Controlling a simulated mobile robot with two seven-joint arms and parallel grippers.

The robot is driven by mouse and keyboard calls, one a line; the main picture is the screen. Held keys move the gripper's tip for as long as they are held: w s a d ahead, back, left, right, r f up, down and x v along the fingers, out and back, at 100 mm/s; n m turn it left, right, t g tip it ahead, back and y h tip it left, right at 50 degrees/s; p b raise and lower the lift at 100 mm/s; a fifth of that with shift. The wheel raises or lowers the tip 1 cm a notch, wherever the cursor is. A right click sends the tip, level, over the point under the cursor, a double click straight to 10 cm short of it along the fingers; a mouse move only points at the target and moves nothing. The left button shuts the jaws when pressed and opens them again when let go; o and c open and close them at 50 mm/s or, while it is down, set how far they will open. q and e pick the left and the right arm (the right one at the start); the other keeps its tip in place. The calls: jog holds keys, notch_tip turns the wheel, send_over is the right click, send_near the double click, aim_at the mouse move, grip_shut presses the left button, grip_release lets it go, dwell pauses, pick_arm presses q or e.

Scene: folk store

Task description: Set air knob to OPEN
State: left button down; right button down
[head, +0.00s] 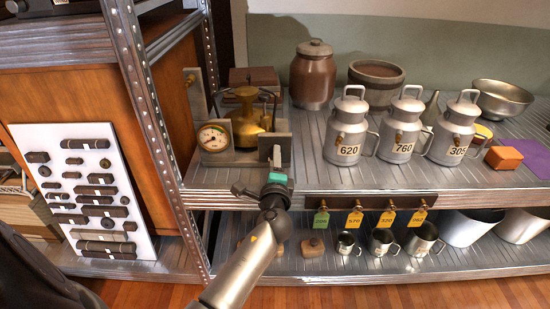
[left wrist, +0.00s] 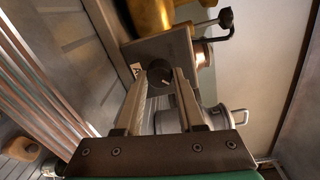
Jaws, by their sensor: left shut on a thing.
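The air knob (left wrist: 160,77) is a small dark round knob with a pale pointer mark, on a grey metal block (left wrist: 158,48) in the left wrist view. My left gripper (left wrist: 163,90) has its two fingers on either side of the knob and is shut on it. In the head view my left gripper (head: 276,155) reaches the front of the block beside the brass burner (head: 248,118); the gripper hides the knob there. I cannot read the OPEN marking. My right gripper is not in view.
A round gauge (head: 213,137) stands left of the burner. Numbered milk cans (head: 348,125) stand to the right on the metal shelf (head: 310,165). Tagged hooks (head: 355,218) and metal mugs (head: 383,243) are below. A perforated upright (head: 150,110) stands close on the left.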

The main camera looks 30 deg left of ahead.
pick_arm(q)
jog(key=shift+r, duration=0.15)
jog(key=c, duration=0.5)
grip_release()
jog(key=shift+s+d, duration=0.2)
jog(key=p+v, duration=0.1)
jog(key=v, duration=1.3)
jog(key=shift+s+d, duration=0.2)
jog(key=shift+s, duration=0.05)
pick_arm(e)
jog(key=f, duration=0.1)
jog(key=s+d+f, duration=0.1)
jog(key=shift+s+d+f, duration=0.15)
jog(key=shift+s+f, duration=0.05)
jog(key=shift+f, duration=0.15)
